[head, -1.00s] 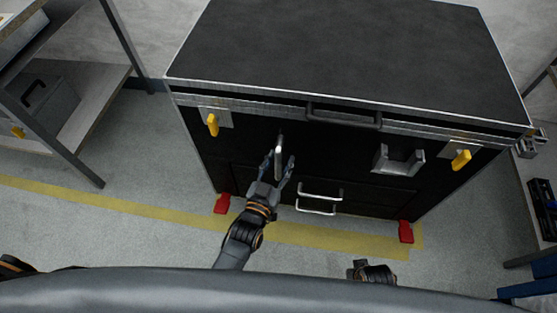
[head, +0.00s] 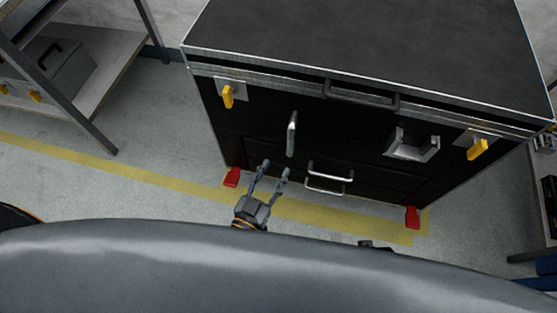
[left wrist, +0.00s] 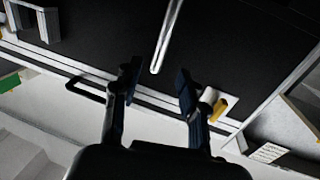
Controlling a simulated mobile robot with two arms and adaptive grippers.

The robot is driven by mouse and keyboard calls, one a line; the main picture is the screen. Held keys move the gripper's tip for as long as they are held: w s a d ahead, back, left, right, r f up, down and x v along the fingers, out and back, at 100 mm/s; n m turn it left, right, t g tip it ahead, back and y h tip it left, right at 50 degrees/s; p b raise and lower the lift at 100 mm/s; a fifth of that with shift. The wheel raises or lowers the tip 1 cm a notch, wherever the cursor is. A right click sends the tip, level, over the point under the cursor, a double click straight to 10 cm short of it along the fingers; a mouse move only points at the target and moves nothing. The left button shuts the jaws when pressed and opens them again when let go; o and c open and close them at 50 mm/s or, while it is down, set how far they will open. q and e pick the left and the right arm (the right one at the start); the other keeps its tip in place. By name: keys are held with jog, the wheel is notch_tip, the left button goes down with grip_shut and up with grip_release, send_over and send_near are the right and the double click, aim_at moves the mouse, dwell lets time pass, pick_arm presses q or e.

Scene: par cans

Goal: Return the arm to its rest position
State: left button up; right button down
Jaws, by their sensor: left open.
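My left gripper (head: 271,178) is open and empty in the head view, in front of the black case and apart from it. It also shows in the left wrist view (left wrist: 158,82), with its two fingers spread. A silver vertical handle (head: 292,134) on the case front stands above and to the right of the fingertips in the head view. In the left wrist view the handle (left wrist: 167,35) lies beyond the fingers, with a gap between. Only a small dark piece of my right arm shows at the lower edge, and its gripper cannot be made out.
The large black case (head: 370,45) has yellow latches (head: 228,96), silver lower handles (head: 329,177) and red feet (head: 232,177). A shelf unit (head: 108,80) stands at the left. Open floor with a yellow line (head: 150,175) lies between shelf and case.

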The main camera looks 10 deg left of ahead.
pick_arm(q)
jog(key=shift+s, duration=0.1)
dwell(0.5)
jog(key=s+a+f+g+y, duration=0.25)
jog(key=a+f+g, duration=0.2)
jog(key=f, duration=0.45)
jog(key=s+a+f+g+y, duration=0.1)
jog(key=s+a+f+g, duration=0.3)
jog(key=f, duration=0.5)
jog(key=s+a+f+g+p, duration=0.1)
jog(key=s+a+g+p, duration=0.1)
jog(key=s+p, duration=0.3)
jog(key=s+a+f+g+y+p, duration=0.1)
jog(key=s+p, duration=0.4)
jog(key=s, duration=0.5)
jog(key=s+a+f+g+p, duration=0.3)
jog(key=s+a+g+p, duration=0.2)
jog(key=s, duration=0.3)
jog(key=shift+n+p, duration=0.4)
jog(key=shift+p, duration=0.15)
pick_arm(e)
jog(key=s+d+g, duration=0.1)
jog(key=s+d, duration=0.2)
jog(key=s, duration=1.4)
jog(key=shift+f, duration=0.2)
pick_arm(q)
jog(key=shift+y, duration=0.25)
